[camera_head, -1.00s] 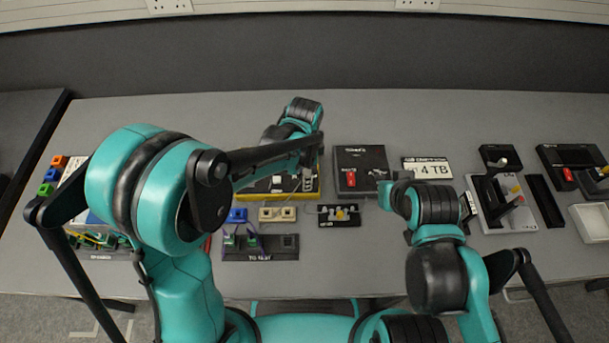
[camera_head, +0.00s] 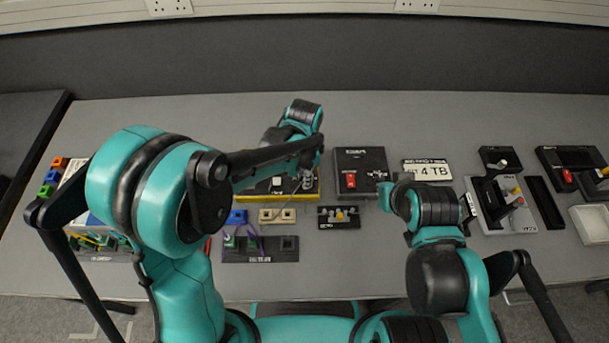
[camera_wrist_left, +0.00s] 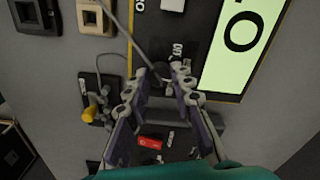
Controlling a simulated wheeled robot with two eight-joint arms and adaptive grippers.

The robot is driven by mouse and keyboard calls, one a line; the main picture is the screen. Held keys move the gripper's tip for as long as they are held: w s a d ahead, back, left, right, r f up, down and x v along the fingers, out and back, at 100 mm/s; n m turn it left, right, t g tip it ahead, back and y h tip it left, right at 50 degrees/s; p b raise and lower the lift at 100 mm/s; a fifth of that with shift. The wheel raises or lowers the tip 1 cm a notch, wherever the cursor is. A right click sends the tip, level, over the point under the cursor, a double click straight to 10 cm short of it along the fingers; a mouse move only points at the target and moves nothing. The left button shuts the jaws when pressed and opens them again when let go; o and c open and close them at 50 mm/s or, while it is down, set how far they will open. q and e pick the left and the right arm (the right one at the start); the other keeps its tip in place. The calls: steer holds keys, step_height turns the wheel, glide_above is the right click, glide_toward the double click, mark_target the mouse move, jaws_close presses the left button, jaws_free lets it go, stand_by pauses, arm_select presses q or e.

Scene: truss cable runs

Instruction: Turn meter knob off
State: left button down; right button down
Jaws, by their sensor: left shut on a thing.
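The meter (camera_head: 262,194) is a dark box with a yellow edge, partly hidden behind my left arm in the head view. In the left wrist view the meter (camera_wrist_left: 196,22) shows a pale green display (camera_wrist_left: 238,38) with a large dark character. Its dark round knob (camera_wrist_left: 178,68) lies at the fingertips of my left gripper (camera_wrist_left: 162,84). The gripper is closed around the knob, though the exact contact is partly hidden. In the head view my left gripper (camera_head: 306,178) is over the meter's right part.
A black box with a red switch (camera_head: 350,180) stands just right of the meter. A small board with a yellow knob (camera_head: 340,214), a beige socket block (camera_head: 277,215) and a black socket strip (camera_head: 262,250) lie in front. A thin grey cable (camera_wrist_left: 148,42) runs near the fingers.

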arm_select(q)
steer(key=n, duration=1.3)
steer(key=shift+n, duration=0.4)
stand_by(0.4)
steer(key=c, duration=1.3)
jaws_free()
step_height(320, 180, up, 12)
